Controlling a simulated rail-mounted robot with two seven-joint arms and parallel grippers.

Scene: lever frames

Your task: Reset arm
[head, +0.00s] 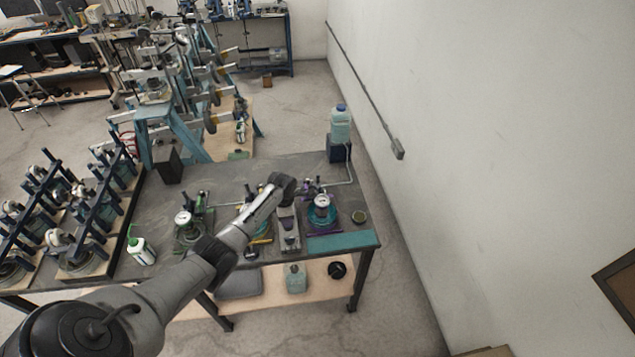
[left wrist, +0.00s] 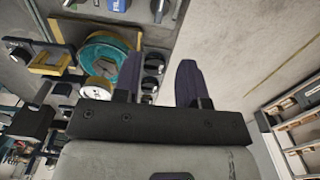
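My left arm (head: 235,235) reaches from the lower left over the dark workbench (head: 235,175). Its gripper (head: 289,228) is over the bench's right part, partly hidden by the arm, just left of a white dial gauge (head: 322,202) on a round teal base. In the left wrist view, the two dark fingers of this gripper (left wrist: 160,82) stand apart with nothing between them. A teal ring (left wrist: 86,48) shows left of the fingers in that view; I cannot tell any contact with it. My right gripper is in neither view.
Lever frames (head: 75,215) fill the left. A blue-capped jug (head: 340,124) stands behind. A bare wall (head: 480,150) bounds the right; floor lies between.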

